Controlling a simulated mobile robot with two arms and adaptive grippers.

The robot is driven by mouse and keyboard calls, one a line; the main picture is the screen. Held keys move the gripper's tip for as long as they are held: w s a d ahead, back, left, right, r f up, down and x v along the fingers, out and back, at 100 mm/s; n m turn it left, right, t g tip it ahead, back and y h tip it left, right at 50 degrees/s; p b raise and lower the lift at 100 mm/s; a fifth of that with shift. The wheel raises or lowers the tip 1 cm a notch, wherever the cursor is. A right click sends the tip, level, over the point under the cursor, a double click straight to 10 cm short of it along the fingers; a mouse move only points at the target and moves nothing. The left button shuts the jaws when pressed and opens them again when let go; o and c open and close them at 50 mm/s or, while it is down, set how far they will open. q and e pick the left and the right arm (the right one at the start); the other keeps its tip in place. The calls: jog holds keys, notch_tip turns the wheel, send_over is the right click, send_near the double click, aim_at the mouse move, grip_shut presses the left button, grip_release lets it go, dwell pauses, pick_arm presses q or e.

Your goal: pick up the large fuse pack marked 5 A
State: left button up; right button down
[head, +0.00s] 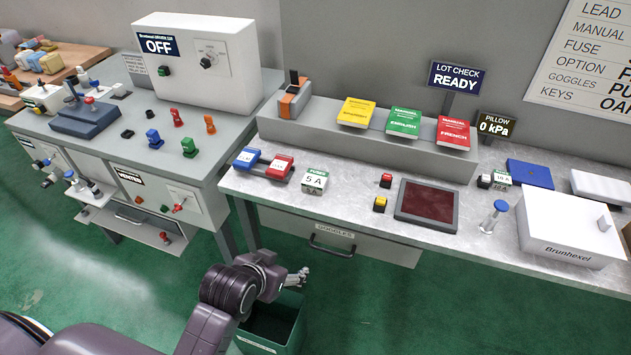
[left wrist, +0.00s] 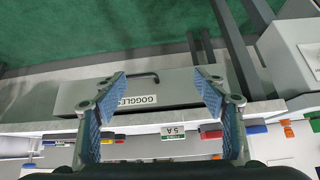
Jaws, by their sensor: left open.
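The large fuse pack marked 5 A (head: 315,181) is a white block with a green strip, lying near the front edge of the grey bench. In the left wrist view the fuse pack (left wrist: 174,131) appears upside down, below the gap between my fingers. My left gripper (head: 299,276) is in front of the bench, below its top and apart from the fuse pack. In the left wrist view the left gripper (left wrist: 163,84) is open with nothing between its blue-padded fingers. My right gripper does not show.
Blue and red blocks (head: 278,167) lie just left of the fuse pack. A dark red tray (head: 427,215) lies to the right, beyond small red and yellow buttons. A goggles drawer (head: 335,242) is under the bench top. A green bin (head: 272,335) stands below my gripper.

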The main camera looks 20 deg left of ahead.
aim_at(316, 176)
pick_arm(q)
jog(key=w+r+t, duration=0.2)
jog(key=w, duration=0.4)
jog(key=w+r+t, duration=0.1)
jog(key=w+r, duration=0.2)
jog(key=w, duration=0.3)
jog(key=w+r+n+t, duration=0.1)
jog(key=w+r+t, duration=0.1)
jog(key=w, duration=0.5)
jog(key=shift+r+t, duration=0.15)
jog(key=shift+t, duration=0.15)
jog(key=shift+p+x, duration=0.45)
jog(key=shift+x, duration=1.05)
jog(key=x, duration=0.3)
jog(key=shift+r+p, duration=0.25)
jog(key=shift+p, duration=0.15)
jog(key=shift+x, duration=0.75)
jog(key=shift+c, duration=0.6)
jog(key=c, duration=1)
jog(key=shift+c, duration=0.6)
jog(key=shift+r, duration=0.1)
